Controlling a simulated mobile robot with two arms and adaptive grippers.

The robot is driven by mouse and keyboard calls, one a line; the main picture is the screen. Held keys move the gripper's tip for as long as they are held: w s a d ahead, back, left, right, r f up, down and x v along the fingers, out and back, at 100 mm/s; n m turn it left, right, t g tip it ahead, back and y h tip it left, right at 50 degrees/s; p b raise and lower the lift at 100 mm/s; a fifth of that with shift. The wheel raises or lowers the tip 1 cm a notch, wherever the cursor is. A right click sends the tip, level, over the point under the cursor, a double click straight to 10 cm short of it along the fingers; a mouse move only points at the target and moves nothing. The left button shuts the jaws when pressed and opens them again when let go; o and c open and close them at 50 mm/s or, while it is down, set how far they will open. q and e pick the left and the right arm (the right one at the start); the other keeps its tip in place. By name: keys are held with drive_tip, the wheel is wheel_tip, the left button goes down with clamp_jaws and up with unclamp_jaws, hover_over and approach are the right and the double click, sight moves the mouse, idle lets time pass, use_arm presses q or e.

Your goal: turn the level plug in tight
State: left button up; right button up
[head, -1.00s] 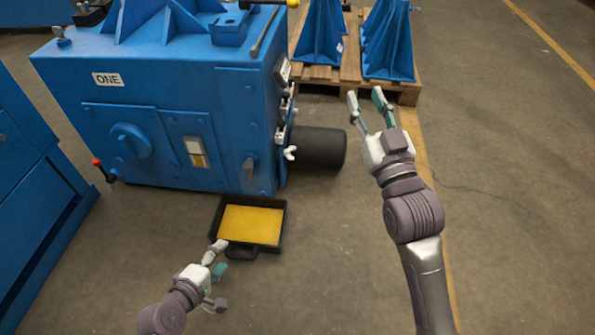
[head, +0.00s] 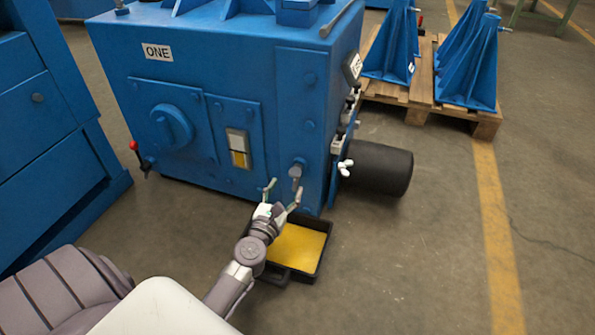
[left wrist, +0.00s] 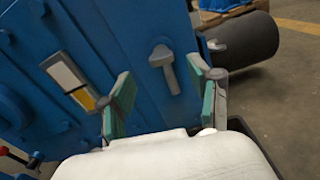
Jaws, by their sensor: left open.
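A grey plug with a bar-like handle (head: 296,172) sits low on the front face of the blue housing (head: 205,100). In the left wrist view the plug (left wrist: 163,65) shows with its handle hanging down, slightly tilted. My left gripper (head: 283,189) is just in front of and below the plug in the head view, fingers spread. In the left wrist view the open green-padded fingers (left wrist: 160,92) stand on either side of the handle's line, with nothing between the pads. Whether the fingers reach the handle's depth cannot be told. My right gripper is out of view.
A black tray with yellow liquid (head: 322,262) lies on the floor under my left wrist. A sight glass (head: 238,148) is left of the plug. A dark cylinder (head: 378,168) juts out right of the housing. Floor to the right is clear up to the pallet (head: 425,95).

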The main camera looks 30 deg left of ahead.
sight(293, 175)
use_arm(q)
drive_tip(key=x, duration=0.7)
drive_tip(key=shift+w, duration=0.3)
drive_tip(key=c, duration=1.2)
